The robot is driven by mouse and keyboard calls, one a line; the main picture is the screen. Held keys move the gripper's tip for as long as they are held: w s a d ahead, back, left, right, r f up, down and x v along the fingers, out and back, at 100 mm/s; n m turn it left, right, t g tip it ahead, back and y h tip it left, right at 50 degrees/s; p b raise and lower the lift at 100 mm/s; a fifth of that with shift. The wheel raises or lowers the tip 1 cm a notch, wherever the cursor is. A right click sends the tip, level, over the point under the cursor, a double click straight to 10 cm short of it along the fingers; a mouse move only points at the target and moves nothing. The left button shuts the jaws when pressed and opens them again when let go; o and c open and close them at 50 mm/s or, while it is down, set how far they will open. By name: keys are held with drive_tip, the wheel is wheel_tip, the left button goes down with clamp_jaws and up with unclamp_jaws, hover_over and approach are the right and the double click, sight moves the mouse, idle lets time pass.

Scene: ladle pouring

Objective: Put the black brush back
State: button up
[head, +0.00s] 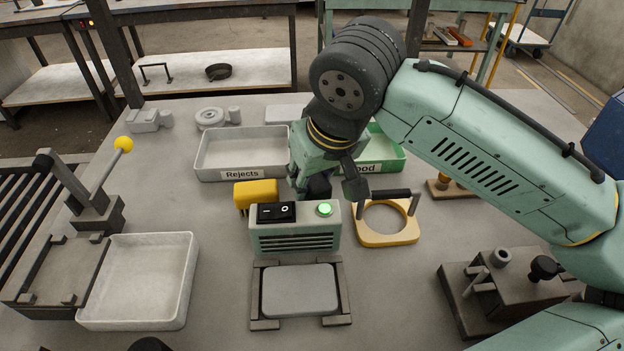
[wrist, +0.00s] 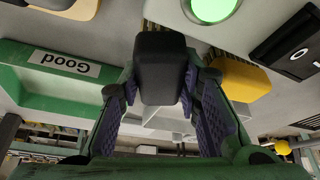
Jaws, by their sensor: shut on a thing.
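My gripper (head: 325,183) is shut on the black brush (wrist: 160,68), a dark block that stands out between the two fingers in the wrist view. In the head view the brush (head: 318,186) is mostly hidden by my gripper and by the control box (head: 293,241) in front of it. My gripper is just behind this box, near its lit green button (head: 324,209). I cannot tell whether the brush touches the table.
The grey Rejects tray (head: 208,174) is behind left, and the green Good tray (head: 390,167) is behind my gripper. A yellow ring with a black handle (head: 388,239) is close on the right. A lever press (head: 95,212) and a pale tray (head: 185,300) stand left.

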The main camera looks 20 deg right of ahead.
drive_tip(key=shift+f, duration=0.55)
drive_tip(key=shift+f, duration=0.2)
drive_tip(key=o, duration=1.2)
drive_tip(key=v, duration=1.2)
drive_tip(key=shift+r, duration=0.25)
drive_tip(key=shift+w, duration=0.1)
